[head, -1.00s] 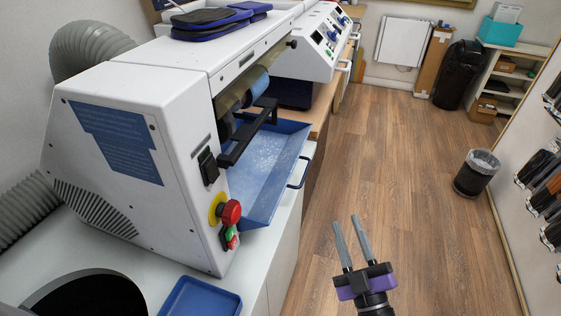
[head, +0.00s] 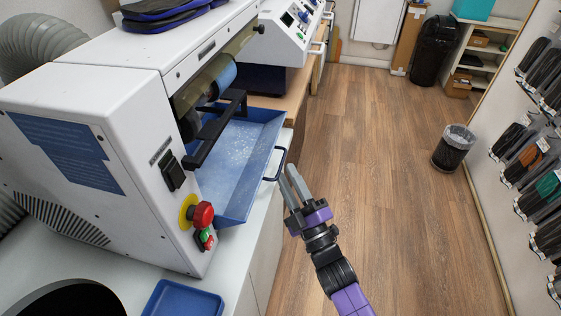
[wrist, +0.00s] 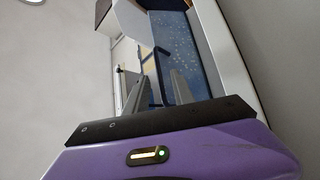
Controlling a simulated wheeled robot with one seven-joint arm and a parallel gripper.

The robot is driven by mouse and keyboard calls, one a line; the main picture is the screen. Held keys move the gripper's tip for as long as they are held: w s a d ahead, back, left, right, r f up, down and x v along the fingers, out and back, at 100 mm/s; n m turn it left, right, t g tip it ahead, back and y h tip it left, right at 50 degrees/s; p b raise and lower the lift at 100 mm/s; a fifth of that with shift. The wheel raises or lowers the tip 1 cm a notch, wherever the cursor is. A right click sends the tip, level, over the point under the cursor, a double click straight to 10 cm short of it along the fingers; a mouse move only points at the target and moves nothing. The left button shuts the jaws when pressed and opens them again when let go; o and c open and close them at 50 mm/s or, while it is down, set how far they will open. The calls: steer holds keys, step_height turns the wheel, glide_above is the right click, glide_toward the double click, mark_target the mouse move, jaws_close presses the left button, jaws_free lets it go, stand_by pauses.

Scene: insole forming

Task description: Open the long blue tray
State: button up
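The long blue tray (head: 240,165), dusted with white specks, sticks out from under the rollers of the white machine. Its dark handle (head: 278,166) is on the side facing the aisle. In the head view my gripper (head: 288,174) is beside the handle, fingers pointing up and toward it. The fingers are parallel with a gap between them, so the gripper is open. In the wrist view the speckled tray (wrist: 180,38) lies beyond the fingers (wrist: 158,85). A thin dark bar, probably the handle, shows near the fingers there. I cannot tell whether they touch it.
The white machine (head: 75,150) has a red stop button (head: 203,214) and a black bar (head: 215,135) over the tray. A small blue tray (head: 183,300) lies on the counter in front. The wooden floor (head: 390,210) to the right is open, with a bin (head: 453,150) further back.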

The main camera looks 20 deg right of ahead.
mark_target(281, 163)
steer(key=shift+p+x, duration=0.3)
steer(key=shift+x, duration=1.75)
steer(key=shift+c, duration=0.4)
jaws_close()
